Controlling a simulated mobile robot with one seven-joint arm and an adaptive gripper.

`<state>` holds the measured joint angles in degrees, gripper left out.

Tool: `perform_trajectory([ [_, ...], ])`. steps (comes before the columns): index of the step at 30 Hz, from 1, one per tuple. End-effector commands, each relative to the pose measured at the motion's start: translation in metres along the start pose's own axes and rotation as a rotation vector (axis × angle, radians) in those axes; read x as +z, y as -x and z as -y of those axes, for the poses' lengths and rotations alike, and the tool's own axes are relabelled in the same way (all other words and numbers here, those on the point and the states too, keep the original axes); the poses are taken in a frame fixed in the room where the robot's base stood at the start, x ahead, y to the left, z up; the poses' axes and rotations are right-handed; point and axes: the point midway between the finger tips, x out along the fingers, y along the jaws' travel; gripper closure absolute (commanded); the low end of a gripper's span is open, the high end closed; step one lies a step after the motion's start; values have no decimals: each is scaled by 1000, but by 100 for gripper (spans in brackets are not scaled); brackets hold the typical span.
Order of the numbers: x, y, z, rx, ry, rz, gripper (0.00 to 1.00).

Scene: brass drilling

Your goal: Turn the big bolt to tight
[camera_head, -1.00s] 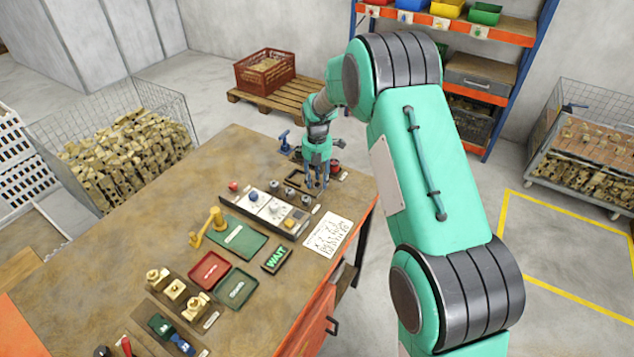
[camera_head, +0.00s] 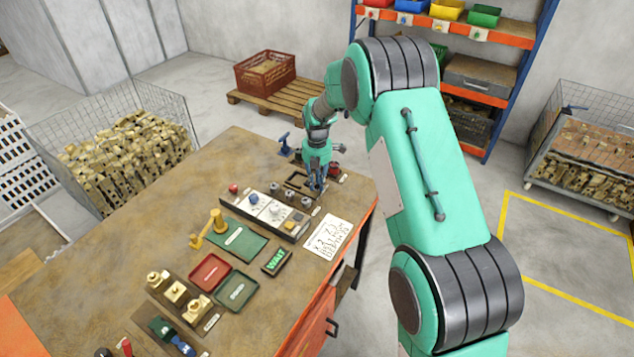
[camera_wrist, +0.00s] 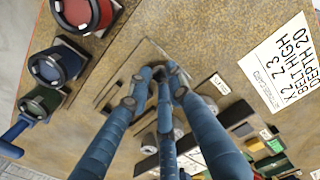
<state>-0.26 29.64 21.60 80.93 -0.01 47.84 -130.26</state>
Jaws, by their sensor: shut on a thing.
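My gripper (camera_head: 318,188) points down at the back right part of the workbench. In the wrist view its blue fingers (camera_wrist: 157,85) are drawn together around a small part at a flat metal plate (camera_wrist: 112,92). I take this part to be the big bolt. The fingers hide nearly all of it, so I cannot see its head or how far it is turned. A dark slotted frame (camera_head: 297,181) lies just left of the fingers in the head view.
A control panel (camera_head: 271,212) with several knobs sits close in front of the gripper. A lit WAIT sign (camera_head: 275,261) and a written card (camera_head: 328,236) lie nearer. Red, blue and green cups (camera_wrist: 82,12) stand beside the plate. A blue-handled clamp (camera_head: 284,144) is behind.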

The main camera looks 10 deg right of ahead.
Motion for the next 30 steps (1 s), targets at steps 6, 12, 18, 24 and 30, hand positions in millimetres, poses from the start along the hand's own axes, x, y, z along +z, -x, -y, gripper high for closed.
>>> perform_trajectory([
  [6, 0, 2, 0, -1, -165, -1, 100],
  [12, 0, 2, 0, 1, -290, 0, 100],
  [18, 0, 1, -1, 1, -318, 1, 100],
  [24, 0, 1, -1, 2, -317, 1, 76],
  [30, 0, 0, 0, 1, -317, 0, 61],
])
